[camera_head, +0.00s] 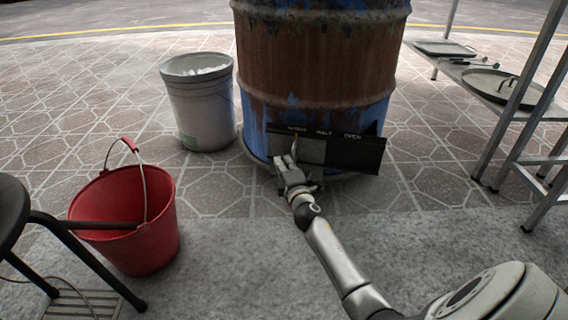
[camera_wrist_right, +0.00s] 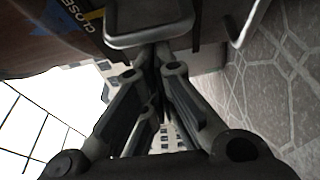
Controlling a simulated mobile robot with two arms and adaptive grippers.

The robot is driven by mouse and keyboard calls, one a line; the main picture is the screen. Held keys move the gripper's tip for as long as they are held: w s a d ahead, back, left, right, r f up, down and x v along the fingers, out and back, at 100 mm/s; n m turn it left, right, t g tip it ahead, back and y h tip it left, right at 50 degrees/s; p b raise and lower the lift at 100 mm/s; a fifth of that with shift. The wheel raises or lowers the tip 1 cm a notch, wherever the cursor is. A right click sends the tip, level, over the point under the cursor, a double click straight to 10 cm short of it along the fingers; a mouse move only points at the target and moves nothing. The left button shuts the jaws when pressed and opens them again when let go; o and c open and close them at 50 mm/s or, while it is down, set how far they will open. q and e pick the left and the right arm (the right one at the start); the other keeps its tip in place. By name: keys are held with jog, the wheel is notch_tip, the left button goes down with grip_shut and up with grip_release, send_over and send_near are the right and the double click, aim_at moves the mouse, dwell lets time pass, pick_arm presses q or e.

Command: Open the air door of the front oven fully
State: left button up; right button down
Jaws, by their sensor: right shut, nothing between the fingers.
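The front oven is a rusty brown and blue barrel (camera_head: 318,60) standing on the paving. Its air door is a dark plate (camera_head: 368,155) low on the front, sticking out past the barrel's right side. A scale above it reads "HALF" and "OPEN"; the leftmost word is partly blurred. A lighter grey panel (camera_head: 311,151) shows left of the dark part. My right gripper (camera_head: 291,157) is shut and empty at the left end of this panel. In the wrist view my fingers (camera_wrist_right: 152,58) lie just below a grey metal piece (camera_wrist_right: 150,22), near a "CLOSED" label (camera_wrist_right: 82,10). Contact is unclear. My left gripper is out of view.
A grey bucket (camera_head: 200,108) stands left of the barrel. A red bucket (camera_head: 125,225) and a black stool (camera_head: 15,205) are at the left. A metal rack (camera_head: 525,130) with a lid (camera_head: 495,86) stands at the right. The paving between rack and barrel is clear.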

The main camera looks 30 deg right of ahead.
jog(key=s+d+p, duration=0.3)
jog(key=s+d, duration=0.9)
jog(key=s, duration=0.1)
jog(key=shift+s, duration=0.15)
